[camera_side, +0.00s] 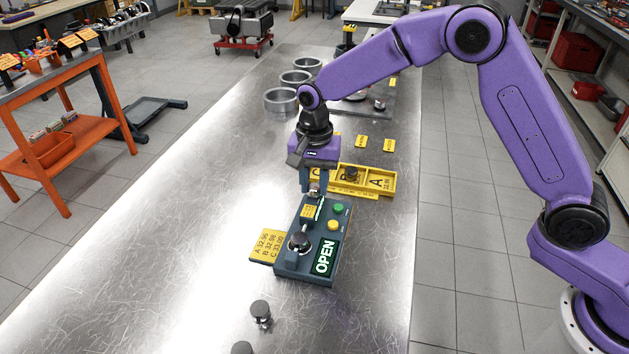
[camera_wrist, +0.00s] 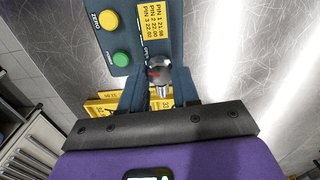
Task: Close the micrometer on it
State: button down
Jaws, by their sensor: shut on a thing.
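The micrometer station (camera_side: 285,262) is a dark teal box on the metal bench, with a green button, a yellow button and a display (camera_side: 325,257) that reads OPEN. A dark-topped piece (camera_side: 299,242) sits at its near end, in line with a silver spindle. My gripper (camera_side: 314,190) is at the station's far end, pointing down, shut on a silver knob. In the wrist view, the knob (camera_wrist: 159,68) has a red mark and a ridged stem between the two fingers (camera_wrist: 160,90). I cannot tell whether the dark-topped piece touches both measuring faces.
A yellow tray (camera_side: 386,190) lies just behind my gripper. A yellow size card (camera_side: 265,246) is beside the station. Two dark-topped pieces stand in front, one whole (camera_side: 260,312), one cut by the frame. Metal rings (camera_side: 281,100) stand further back.

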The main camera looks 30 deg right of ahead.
aim_at(315, 187)
jog(key=n, duration=1.1)
jog(key=shift+n, duration=0.4)
jog(key=n, duration=0.5)
jog(key=shift+a, duration=0.1)
jog(key=n, duration=0.5)
jog(key=shift+r+n, duration=0.1)
jog(key=shift+n, duration=0.2)
jog(key=c, duration=0.8)
grip_release()
notch_tip(315, 187, up, 17)
jog(key=shift+r, duration=0.2)
jog(key=shift+s, duration=0.15)
